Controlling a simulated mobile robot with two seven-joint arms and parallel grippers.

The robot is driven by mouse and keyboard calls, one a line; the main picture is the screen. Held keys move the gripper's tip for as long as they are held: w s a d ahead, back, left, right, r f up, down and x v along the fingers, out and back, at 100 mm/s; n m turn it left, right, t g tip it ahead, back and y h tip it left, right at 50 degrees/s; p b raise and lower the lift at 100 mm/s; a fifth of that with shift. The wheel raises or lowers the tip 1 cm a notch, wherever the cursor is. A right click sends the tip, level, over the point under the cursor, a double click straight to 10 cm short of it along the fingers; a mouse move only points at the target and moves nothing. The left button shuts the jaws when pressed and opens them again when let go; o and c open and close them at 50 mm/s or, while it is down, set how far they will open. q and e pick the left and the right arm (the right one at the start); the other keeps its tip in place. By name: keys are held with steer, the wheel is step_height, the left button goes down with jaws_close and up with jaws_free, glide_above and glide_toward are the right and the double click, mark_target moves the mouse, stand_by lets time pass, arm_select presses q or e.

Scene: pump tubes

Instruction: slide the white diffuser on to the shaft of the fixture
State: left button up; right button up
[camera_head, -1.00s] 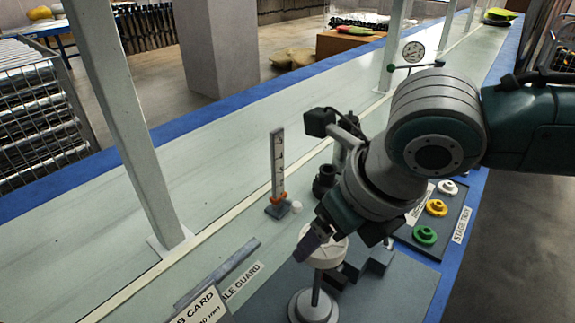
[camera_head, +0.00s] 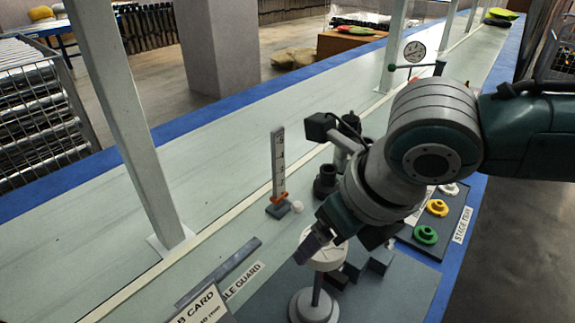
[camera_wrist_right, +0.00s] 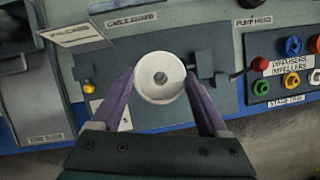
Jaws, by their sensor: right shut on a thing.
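The white diffuser (camera_head: 328,258) is a round disc held level between the purple fingers of my right gripper (camera_head: 316,243). In the wrist view the diffuser (camera_wrist_right: 150,90) sits between the two fingertips (camera_wrist_right: 160,84), with a grey spot at its centre. I cannot tell whether that spot is the shaft's tip or an empty bore. The fixture's thin grey shaft (camera_head: 317,288) stands upright on a round base (camera_head: 313,309) directly below the disc. The disc hides the shaft's top, so how far it is on the shaft is unclear. My left gripper is out of view.
The stage tray (camera_head: 425,246) with coloured rings stands to the right. Dark blocks (camera_head: 380,261) stand close beside the fixture. A gauge post (camera_head: 278,165) with an orange slider and a dark cylinder (camera_head: 325,182) stand behind. A sign card (camera_head: 200,308) is at front left.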

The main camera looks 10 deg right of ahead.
steer(key=shift+f+b, duration=0.7)
steer(key=shift+f, duration=0.35)
steer(key=o, duration=1.2)
steer(key=shift+o, duration=0.2)
steer(key=shift+r, duration=0.1)
steer(key=p+v, duration=0.3)
steer(key=v, duration=0.7)
